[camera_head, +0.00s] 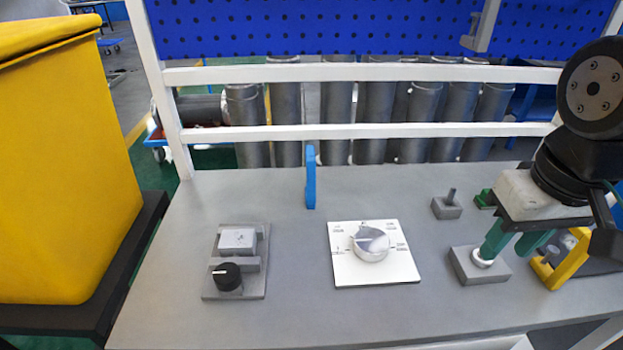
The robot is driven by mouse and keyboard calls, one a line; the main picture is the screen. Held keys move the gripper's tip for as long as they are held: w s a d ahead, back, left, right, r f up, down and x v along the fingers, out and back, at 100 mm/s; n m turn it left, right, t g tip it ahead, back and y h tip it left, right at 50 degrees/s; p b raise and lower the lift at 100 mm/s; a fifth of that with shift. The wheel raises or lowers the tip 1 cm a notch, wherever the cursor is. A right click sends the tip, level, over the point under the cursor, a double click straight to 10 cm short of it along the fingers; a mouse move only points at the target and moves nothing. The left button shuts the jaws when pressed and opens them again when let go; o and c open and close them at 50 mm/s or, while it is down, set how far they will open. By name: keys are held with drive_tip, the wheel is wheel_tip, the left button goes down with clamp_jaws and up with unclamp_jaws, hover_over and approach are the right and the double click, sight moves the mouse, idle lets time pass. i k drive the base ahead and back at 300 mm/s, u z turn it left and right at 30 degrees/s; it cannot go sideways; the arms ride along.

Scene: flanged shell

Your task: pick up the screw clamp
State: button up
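A yellow angled frame (562,261) with a grey part beside it stands at the right end of the grey table and may be the screw clamp. It is partly hidden behind my arm, so I cannot be sure. My gripper (505,255) has green fingers, points down and is left of the yellow frame. Its fingers are apart with nothing visible between them. The left fingertip is over or in front of a white ring (482,262) on a grey block (490,276); contact cannot be told.
A small grey block with a peg (447,208) and a green piece (485,199) lie behind my gripper. A white dial plate (346,272), a blue upright piece (310,180) and a grey switch block (239,270) stand further left. White rails (370,131) close off the back.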

sight(310, 191)
drive_tip(key=z, duration=0.05)
drive_tip(key=k, duration=0.5)
drive_tip(key=z, duration=3.5)
drive_tip(key=k, duration=1.8)
drive_tip(key=u, duration=1.45)
